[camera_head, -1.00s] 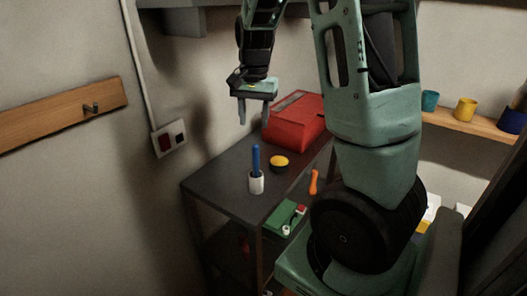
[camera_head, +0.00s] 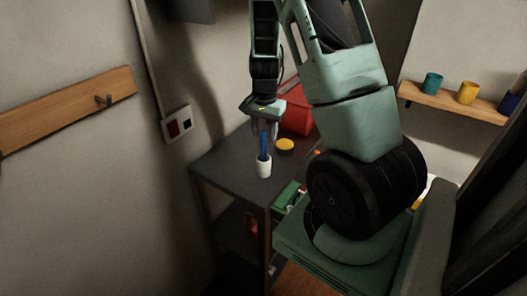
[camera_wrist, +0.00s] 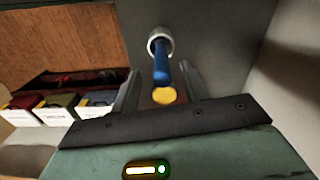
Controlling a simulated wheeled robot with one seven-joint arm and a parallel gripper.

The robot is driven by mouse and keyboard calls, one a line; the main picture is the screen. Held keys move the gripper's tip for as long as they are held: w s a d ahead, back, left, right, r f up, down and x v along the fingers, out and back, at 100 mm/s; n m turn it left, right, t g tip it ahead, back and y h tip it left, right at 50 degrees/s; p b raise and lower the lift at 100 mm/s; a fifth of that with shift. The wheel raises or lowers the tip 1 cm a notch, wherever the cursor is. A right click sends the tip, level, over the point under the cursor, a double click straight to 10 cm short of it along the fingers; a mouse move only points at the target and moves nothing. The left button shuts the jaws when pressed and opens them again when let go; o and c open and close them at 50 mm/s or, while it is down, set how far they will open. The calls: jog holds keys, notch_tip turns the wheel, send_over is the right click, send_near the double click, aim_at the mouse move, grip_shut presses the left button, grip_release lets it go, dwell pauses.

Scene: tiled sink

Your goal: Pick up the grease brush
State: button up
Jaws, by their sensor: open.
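The grease brush (camera_head: 264,146) shows as a blue handle standing upright in a white cup (camera_head: 264,169) on the dark table. In the wrist view the blue handle (camera_wrist: 161,68) rises from the round cup (camera_wrist: 160,38) toward the camera. My gripper (camera_head: 265,132) is open above the cup, its fingers near the top of the handle. In the wrist view my gripper (camera_wrist: 160,82) has one finger on each side of the handle's near end, with gaps visible. The brush's lower end is hidden in the cup.
A round yellow-topped container (camera_head: 285,146) stands just right of the cup. A red box (camera_head: 297,118) sits behind, partly covered by my arm. A green case (camera_head: 287,196) lies on a lower level. The left wall carries a socket (camera_head: 178,126).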

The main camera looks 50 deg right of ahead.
jog(key=p, duration=0.2)
send_over(263, 162)
jog(key=shift+w+d+f, duration=0.1)
jog(key=shift+d+f, duration=0.05)
jog(key=shift+f, duration=1.1)
jog(key=shift+w+d+f, duration=0.1)
jog(key=shift+d+f, duration=0.05)
jog(key=shift+f, duration=1.05)
grip_shut()
